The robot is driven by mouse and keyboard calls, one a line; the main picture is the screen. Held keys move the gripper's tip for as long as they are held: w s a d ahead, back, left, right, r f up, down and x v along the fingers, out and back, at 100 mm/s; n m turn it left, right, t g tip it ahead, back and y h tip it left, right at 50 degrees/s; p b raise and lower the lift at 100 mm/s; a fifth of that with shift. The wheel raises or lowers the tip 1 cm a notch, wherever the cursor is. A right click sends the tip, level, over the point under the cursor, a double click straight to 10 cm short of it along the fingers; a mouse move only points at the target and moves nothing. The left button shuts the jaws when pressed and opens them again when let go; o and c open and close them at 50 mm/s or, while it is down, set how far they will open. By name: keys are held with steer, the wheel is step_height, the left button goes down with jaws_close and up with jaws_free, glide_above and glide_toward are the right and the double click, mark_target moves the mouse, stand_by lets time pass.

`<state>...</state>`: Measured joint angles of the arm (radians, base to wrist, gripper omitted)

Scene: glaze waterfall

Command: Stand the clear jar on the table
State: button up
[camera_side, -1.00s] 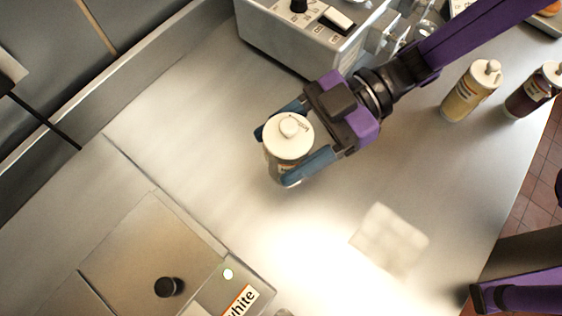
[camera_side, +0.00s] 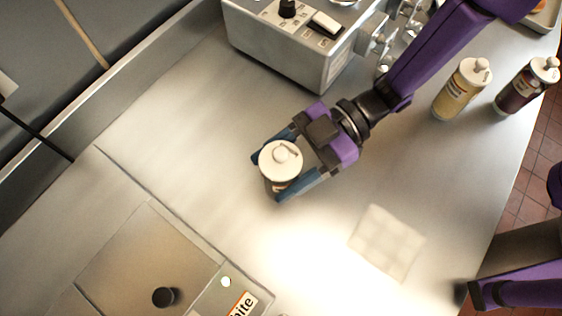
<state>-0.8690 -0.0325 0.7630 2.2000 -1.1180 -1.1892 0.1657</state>
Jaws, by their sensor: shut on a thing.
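The clear jar (camera_side: 281,180) with a white lid is between the blue fingers of my gripper (camera_side: 287,172) near the middle of the side view. The gripper is shut on it. The jar looks upright, and its lid faces the camera. Much of its body is hidden by the lid and the fingers. I cannot tell whether its base touches the steel table (camera_side: 185,130).
A grey machine with a knob (camera_side: 290,50) stands at the back. A yellow bottle (camera_side: 461,90) and a dark bottle (camera_side: 527,87) stand at the right. A folded cloth (camera_side: 387,242) lies front right. A lidded steel well (camera_side: 150,255) is front left. Table left of the jar is bare.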

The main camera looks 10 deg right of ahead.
steer(key=shift+f, duration=0.1)
steer(key=o, duration=1.4)
steer(key=shift+r, duration=0.2)
steer(key=v, duration=1.2)
steer(key=shift+s, duration=0.15)
